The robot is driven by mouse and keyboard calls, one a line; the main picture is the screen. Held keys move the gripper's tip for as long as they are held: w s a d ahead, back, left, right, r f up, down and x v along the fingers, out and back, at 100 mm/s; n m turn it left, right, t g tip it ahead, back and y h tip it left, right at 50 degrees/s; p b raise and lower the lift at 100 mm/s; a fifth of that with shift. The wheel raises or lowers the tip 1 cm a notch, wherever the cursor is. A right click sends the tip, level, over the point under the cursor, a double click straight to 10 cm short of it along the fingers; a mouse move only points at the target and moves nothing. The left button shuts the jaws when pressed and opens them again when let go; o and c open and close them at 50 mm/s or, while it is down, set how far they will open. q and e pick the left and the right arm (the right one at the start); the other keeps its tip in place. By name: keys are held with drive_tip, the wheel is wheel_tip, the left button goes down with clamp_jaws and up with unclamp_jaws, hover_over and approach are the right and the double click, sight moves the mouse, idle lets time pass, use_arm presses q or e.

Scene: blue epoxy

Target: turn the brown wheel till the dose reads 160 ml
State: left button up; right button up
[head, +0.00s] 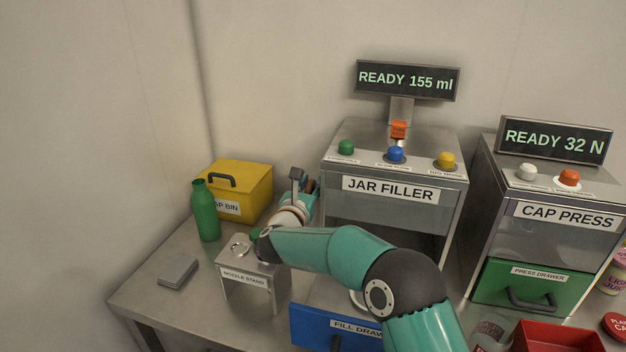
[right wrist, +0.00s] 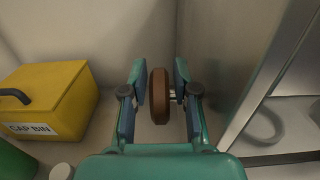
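The jar filler (head: 392,215) stands at the middle back, and its display (head: 408,80) reads READY 155 ml. The brown wheel (right wrist: 160,96) sits on a short shaft from the filler's left side; in the head view my right arm and gripper mostly hide it. My right gripper (right wrist: 162,82) has one finger on each side of the wheel. Narrow gaps show between the fingers and the wheel, so it looks open around it. In the head view the right gripper (head: 304,190) is beside the filler's left wall. My left gripper is not in view.
A yellow cap bin (head: 245,190) and a green bottle (head: 206,212) stand left of the gripper. The nozzle stand (head: 250,280) and the blue fill drawer (head: 318,328) are below my arm. The cap press (head: 545,220) is at the right. A grey block (head: 178,271) lies front left.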

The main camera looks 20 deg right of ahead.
drive_tip(key=shift+w+d, duration=0.1)
drive_tip(key=shift+w, duration=0.05)
drive_tip(key=shift+c, duration=0.2)
clamp_jaws()
drive_tip(key=shift+d+r+g, duration=0.1)
drive_tip(key=shift+r+g, duration=0.05)
drive_tip(key=shift+g, duration=0.25)
drive_tip(key=shift+w+f+y, duration=0.1)
drive_tip(key=shift+f+y, duration=0.1)
drive_tip(key=shift+y, duration=0.2)
drive_tip(key=shift+o, duration=0.2)
unclamp_jaws()
